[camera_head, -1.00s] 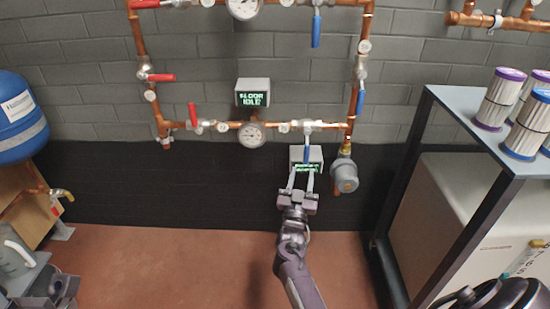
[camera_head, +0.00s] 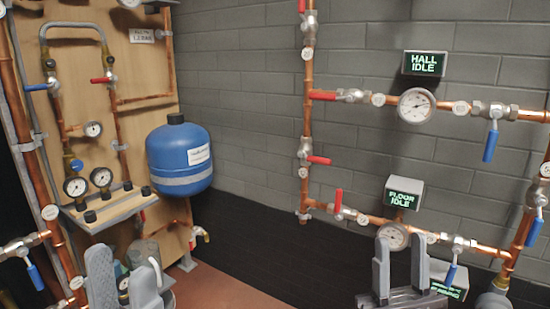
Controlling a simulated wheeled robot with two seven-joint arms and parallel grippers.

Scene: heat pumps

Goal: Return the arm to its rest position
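My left gripper (camera_head: 124,280) is at the lower left, its two grey fingers raised and apart with nothing seen between them. My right gripper (camera_head: 401,268) is at the lower right, its fingers also apart and empty, in front of the lower copper pipe and its gauge (camera_head: 393,235). From this view I cannot tell how far the fingertips are from the pipe; no contact is seen. The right gripper partly hides a lower display box (camera_head: 449,280). Most of both arms is out of view.
A blue tank (camera_head: 180,158) hangs near the wooden panel (camera_head: 140,65) with gauges. Copper pipes with red and blue levers run along the grey brick wall. Displays read HALL IDLE (camera_head: 425,63) and FLOOR IDLE (camera_head: 404,191). Open floor (camera_head: 225,285) lies between the grippers.

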